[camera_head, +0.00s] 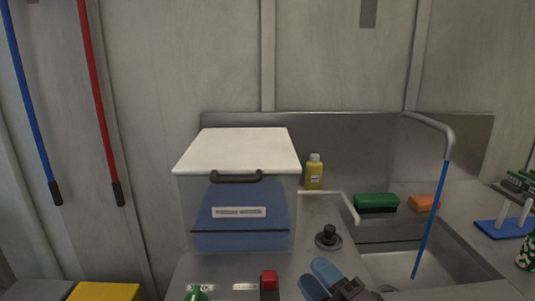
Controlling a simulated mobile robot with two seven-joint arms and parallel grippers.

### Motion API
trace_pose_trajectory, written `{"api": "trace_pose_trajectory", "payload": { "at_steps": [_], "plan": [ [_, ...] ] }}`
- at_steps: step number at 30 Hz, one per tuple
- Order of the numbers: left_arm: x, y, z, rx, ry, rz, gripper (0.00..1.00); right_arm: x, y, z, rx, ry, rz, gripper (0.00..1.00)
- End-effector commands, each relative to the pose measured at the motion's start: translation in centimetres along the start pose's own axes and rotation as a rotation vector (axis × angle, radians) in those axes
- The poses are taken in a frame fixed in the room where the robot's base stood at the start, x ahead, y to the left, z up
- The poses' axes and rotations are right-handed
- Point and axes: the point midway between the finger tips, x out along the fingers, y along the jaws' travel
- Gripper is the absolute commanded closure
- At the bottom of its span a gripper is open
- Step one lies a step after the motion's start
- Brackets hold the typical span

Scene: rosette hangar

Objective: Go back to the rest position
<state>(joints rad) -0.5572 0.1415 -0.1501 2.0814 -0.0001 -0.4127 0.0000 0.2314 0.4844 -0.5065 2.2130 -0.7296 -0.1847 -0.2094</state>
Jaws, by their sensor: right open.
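My right gripper (314,273) shows at the bottom edge, right of centre. Its two blue fingers point up and to the left, with the dark gripper body behind them at lower right. It is open, with nothing seen between the fingers. It is over the front of the metal counter (318,215), left of the sink (440,262). The rest of my right arm is out of the picture. My left gripper is not in view.
A clear bin (240,220) with a white lid and blue contents stands on the counter. A red object (269,281) and a black knob (328,236) are near my right gripper. A yellow bottle (314,173), green sponge (377,201) and tap (448,135) stand farther back.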

Motion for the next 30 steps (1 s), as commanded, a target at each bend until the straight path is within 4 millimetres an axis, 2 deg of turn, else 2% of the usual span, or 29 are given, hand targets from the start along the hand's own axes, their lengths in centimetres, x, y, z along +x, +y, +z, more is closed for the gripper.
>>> {"api": "trace_pose_trajectory", "payload": {
  "at_steps": [3,6,8,12,14,15,18,21,24,30],
  "plan": [
    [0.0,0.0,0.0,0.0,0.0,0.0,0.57,-3.5,-1.6,3.6,0.189,-0.266,-0.054,0.6],
    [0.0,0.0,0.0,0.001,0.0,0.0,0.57,-7.2,-3.4,6.3,0.339,-0.49,-0.107,0.6],
    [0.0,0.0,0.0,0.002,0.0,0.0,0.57,-9.7,-4.5,7.5,0.428,-0.623,-0.143,0.6],
    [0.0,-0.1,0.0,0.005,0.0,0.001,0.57,-16.6,-7.4,9.2,0.628,-0.931,-0.236,0.6],
    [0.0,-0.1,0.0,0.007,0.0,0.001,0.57,-19.8,-8.6,9.3,0.709,-1.061,-0.278,0.6],
    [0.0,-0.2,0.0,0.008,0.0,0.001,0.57,-22.0,-9.3,9.2,0.763,-1.147,-0.308,0.6],
    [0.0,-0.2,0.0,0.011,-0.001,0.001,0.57,-26.8,-10.7,8.4,0.877,-1.332,-0.377,0.6],
    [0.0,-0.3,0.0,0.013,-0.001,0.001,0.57,-30.4,-11.4,7.3,0.958,-1.468,-0.431,0.6],
    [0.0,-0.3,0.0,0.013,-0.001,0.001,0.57,-33.1,-11.9,6.1,1.019,-1.573,-0.476,0.6],
    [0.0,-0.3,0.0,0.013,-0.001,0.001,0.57,-37.2,-12.2,3.9,1.112,-1.734,-0.548,0.6]
  ]
}}
